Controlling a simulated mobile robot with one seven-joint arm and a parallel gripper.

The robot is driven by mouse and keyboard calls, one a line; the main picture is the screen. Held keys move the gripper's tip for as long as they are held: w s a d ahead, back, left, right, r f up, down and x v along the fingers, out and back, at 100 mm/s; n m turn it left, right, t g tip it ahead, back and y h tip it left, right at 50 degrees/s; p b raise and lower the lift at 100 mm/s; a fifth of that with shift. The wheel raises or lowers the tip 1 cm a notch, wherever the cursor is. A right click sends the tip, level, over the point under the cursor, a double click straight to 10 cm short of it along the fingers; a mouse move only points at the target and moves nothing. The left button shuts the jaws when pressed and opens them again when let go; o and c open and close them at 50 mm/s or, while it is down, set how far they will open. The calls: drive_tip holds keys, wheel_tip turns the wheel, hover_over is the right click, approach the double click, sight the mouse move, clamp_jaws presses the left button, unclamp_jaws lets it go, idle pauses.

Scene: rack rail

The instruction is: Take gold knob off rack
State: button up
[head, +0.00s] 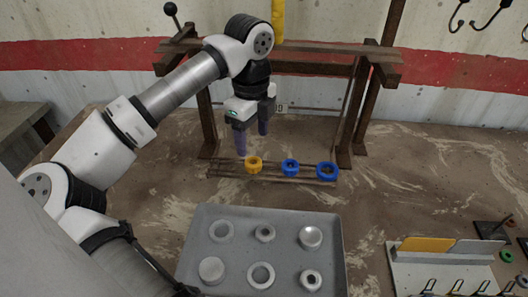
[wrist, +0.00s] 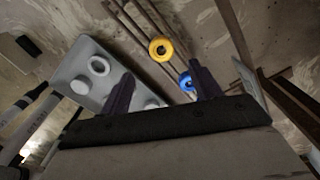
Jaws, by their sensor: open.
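The gold knob (head: 254,166) is a short ring-like piece with a dark centre. It sits at the left of a row with two blue ones on the low rack of thin rails (head: 222,168). My gripper (head: 252,141) is open and empty, pointing down just above and behind the gold knob in the head view. In the wrist view the gold knob (wrist: 161,49) lies beyond the fingertips of my gripper (wrist: 160,77), roughly between their lines and apart from both. One blue knob (wrist: 186,82) shows close to the right finger.
Blue knobs stand at the rack's middle (head: 290,167) and right end (head: 327,170). A grey tray (head: 194,243) with several metal rings and discs lies in front. A brown frame (head: 350,120) rises behind the rack. A white stand (head: 440,272) is at right.

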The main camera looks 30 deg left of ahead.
sight(254, 163)
drive_tip(key=shift+w+f+p, duration=0.1)
drive_tip(key=shift+f+p, duration=1.3)
drive_tip(key=shift+f, duration=2.25)
drive_tip(key=c, duration=1.1)
drive_tip(key=shift+r, duration=0.1)
